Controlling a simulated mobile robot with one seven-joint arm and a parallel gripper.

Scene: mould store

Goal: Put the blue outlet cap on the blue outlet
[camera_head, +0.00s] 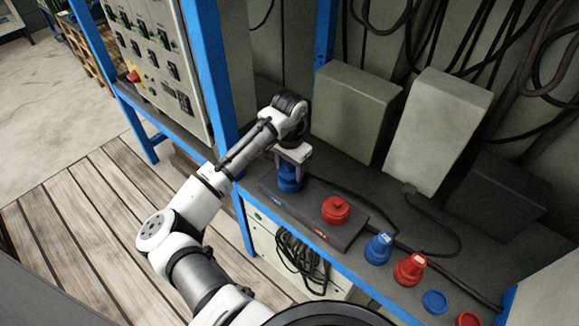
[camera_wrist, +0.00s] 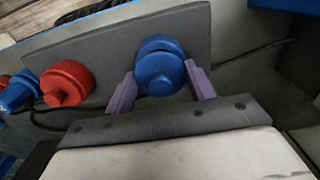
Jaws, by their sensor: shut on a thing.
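My gripper (camera_head: 291,160) is over the left end of a low dark outlet block. Its two purple fingers (camera_wrist: 161,92) are shut on the blue outlet cap (camera_wrist: 160,76), a round blue piece. A second blue round form, which looks like the blue outlet (camera_wrist: 158,43), shows directly behind the cap on the block. The two overlap in the wrist view, so I cannot tell whether the cap is seated or just above. In the head view the blue parts (camera_head: 289,181) are partly hidden under my gripper.
A red round outlet piece (camera_head: 335,209) is on the same block (camera_head: 352,235). To its right on the shelf stand a blue plug (camera_head: 378,248) and a red plug (camera_head: 409,269), then a flat blue disc (camera_head: 434,302) and red disc (camera_head: 467,319). Grey boxes (camera_head: 355,110) stand behind.

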